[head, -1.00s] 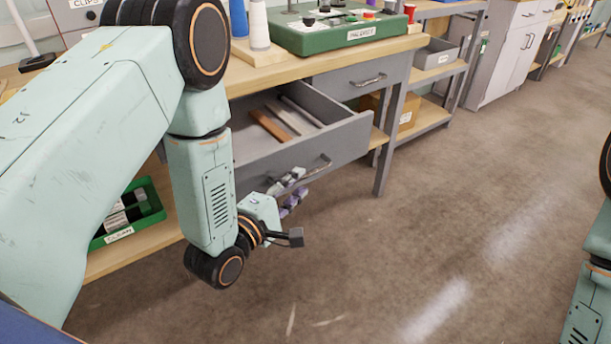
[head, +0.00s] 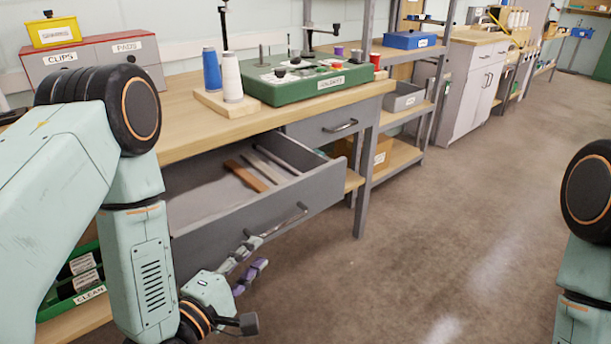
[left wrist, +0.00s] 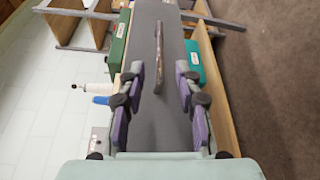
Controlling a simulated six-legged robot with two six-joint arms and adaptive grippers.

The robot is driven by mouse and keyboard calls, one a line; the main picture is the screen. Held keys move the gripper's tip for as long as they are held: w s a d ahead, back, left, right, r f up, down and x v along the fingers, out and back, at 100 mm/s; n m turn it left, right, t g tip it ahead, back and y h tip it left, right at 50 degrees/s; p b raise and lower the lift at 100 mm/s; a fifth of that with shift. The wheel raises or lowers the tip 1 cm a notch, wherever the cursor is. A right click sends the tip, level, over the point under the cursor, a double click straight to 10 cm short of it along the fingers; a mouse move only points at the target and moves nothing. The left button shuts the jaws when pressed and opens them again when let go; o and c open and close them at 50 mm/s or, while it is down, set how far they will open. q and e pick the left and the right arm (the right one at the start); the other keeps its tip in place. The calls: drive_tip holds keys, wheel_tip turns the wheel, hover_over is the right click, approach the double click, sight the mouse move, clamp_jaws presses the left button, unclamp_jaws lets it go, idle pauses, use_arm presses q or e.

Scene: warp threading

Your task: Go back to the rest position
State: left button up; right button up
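My left gripper (head: 258,255) is open and empty, just in front of and below the near end of the handle (head: 278,221) of the open drawer (head: 250,215). In the left wrist view its purple-padded fingers (left wrist: 158,78) are spread apart, with the handle (left wrist: 159,55) showing between and beyond them. I see no contact with the handle. My left arm bends down from the left of the head view. Only part of my right arm shows at the right edge; its gripper is out of view.
The drawer sticks out from the wooden workbench (head: 190,125) and holds a brown bar (head: 245,175) and grey bars. A green case (head: 305,84) and spools (head: 232,78) stand on top. A green bin (head: 75,285) is on the lower shelf. The floor (head: 430,240) is clear.

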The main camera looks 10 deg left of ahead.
use_arm(q)
drive_tip(key=s+a+f+m+g+y, duration=0.2)
drive_tip(key=s+f+m+g, duration=0.65)
drive_tip(key=f+m, duration=0.4)
drive_tip(key=s+f+m+g+y, duration=0.1)
drive_tip(key=s+f+m+g, duration=0.1)
drive_tip(key=s, duration=0.7)
drive_tip(key=s+a+f+m+g+y, duration=0.1)
drive_tip(key=s+f+m+g, duration=0.1)
drive_tip(key=s+f+g, duration=0.3)
drive_tip(key=s+g, duration=0.1)
drive_tip(key=s, duration=0.3)
drive_tip(key=shift+s+a+y+p, duration=0.25)
drive_tip(key=shift+s+y+p, duration=0.05)
drive_tip(key=shift+s+p, duration=0.1)
